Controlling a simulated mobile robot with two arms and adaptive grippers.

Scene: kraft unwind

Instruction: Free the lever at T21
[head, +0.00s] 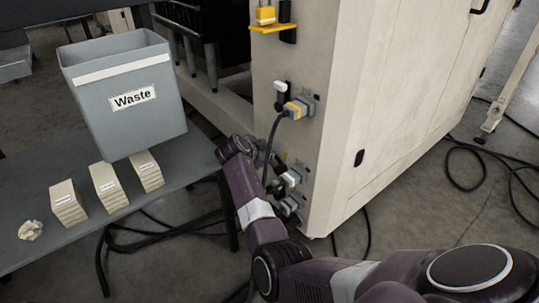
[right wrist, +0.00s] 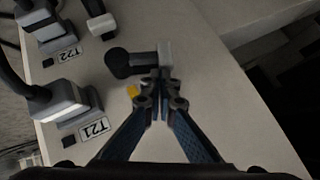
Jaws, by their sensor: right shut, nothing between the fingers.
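The T21 label (right wrist: 94,129) sits beside a grey plug (right wrist: 62,103) on the pale panel in the right wrist view. Above it, a lever with a round black pivot (right wrist: 119,63) lies sideways, its pale end (right wrist: 165,53) to the right. A small yellow piece (right wrist: 133,91) is just below the lever. My right gripper (right wrist: 161,88) is shut and empty, its tips right by the lever's pale end; whether they touch cannot be told. In the head view, my right wrist partly hides this spot beside the lower plugs (head: 290,178). My left gripper is out of view.
The T22 plug (right wrist: 42,28) and its white-ended lever (right wrist: 101,24) are close by. A waste bin (head: 122,125) stands on the grey table (head: 190,165) at left.

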